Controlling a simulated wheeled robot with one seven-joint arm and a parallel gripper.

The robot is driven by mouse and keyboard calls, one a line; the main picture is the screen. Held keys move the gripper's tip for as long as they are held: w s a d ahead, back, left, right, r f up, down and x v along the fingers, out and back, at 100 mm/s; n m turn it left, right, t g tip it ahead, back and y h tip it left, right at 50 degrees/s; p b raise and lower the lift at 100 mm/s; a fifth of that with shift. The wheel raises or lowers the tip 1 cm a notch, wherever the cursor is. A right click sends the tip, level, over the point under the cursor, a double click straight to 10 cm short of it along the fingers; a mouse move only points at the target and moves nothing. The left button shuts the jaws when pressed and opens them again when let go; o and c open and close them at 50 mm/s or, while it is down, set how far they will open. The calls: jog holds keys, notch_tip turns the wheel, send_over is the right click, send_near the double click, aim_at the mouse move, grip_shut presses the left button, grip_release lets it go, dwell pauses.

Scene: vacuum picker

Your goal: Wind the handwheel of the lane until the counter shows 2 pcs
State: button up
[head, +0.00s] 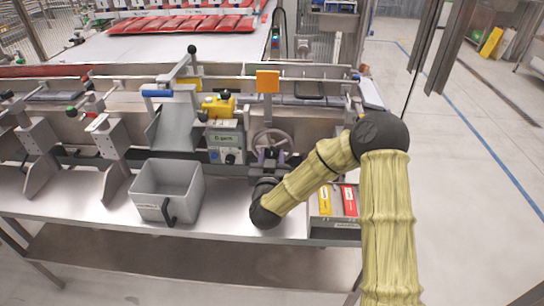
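The handwheel (287,136) is a dark ring with spokes on the front of the lane, right of the middle. My gripper (263,158) is at the lower left part of the wheel, seen from behind, its fingers small and partly hidden by my wrist. I cannot tell whether it touches the rim or whether it is open or shut. The counter (224,139) is a small display on a grey box left of the wheel. It shows a short reading, too small and blurred to read with certainty.
A grey open bin (155,191) with a black handle stands on the bench left of my arm. A yellow-topped unit (218,106) sits above the counter. A tray (336,221) with a yellow and a red box lies right of my forearm. Levers and metal brackets fill the left.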

jog(key=shift+m, duration=0.3)
jog(key=m+b, duration=0.2)
jog(key=m, duration=0.2)
jog(key=shift+f, duration=0.1)
jog(key=m+b, duration=0.2)
jog(key=m, duration=0.2)
jog(key=shift+w+d, duration=0.1)
dwell(0.4)
jog(key=o, duration=1)
jog(key=shift+c, duration=0.2)
